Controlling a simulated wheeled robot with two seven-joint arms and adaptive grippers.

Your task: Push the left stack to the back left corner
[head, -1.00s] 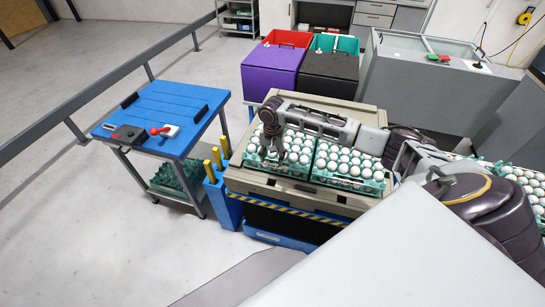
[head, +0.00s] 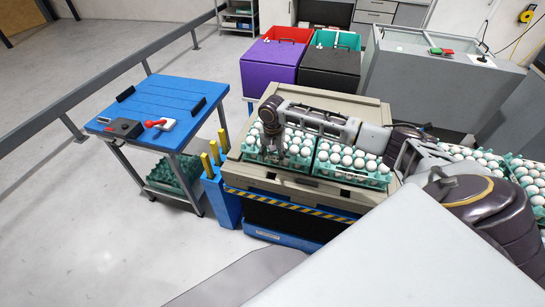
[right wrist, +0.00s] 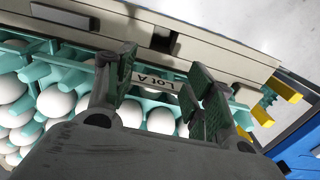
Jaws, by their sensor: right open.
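The left stack (head: 249,154) is a teal egg tray full of white eggs on the left part of a beige platform (head: 300,190). A second teal tray stack (head: 345,180) stands close beside it on the right. My right gripper (head: 272,150) is over the left stack, pointing down, and hides some of its eggs. In the right wrist view the gripper (right wrist: 163,85) is open, its green-padded fingers spread on either side of a "Lot A" label (right wrist: 153,80) on the tray edge. I cannot tell whether the fingers touch the tray. My left gripper is not in view.
The platform has a raised rim (right wrist: 190,50). Yellow-topped blue posts (head: 212,165) stand at its left. A blue table (head: 160,100) is further left. Purple (head: 270,65) and black (head: 330,70) bins stand behind. More egg trays (head: 520,170) are at the far right.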

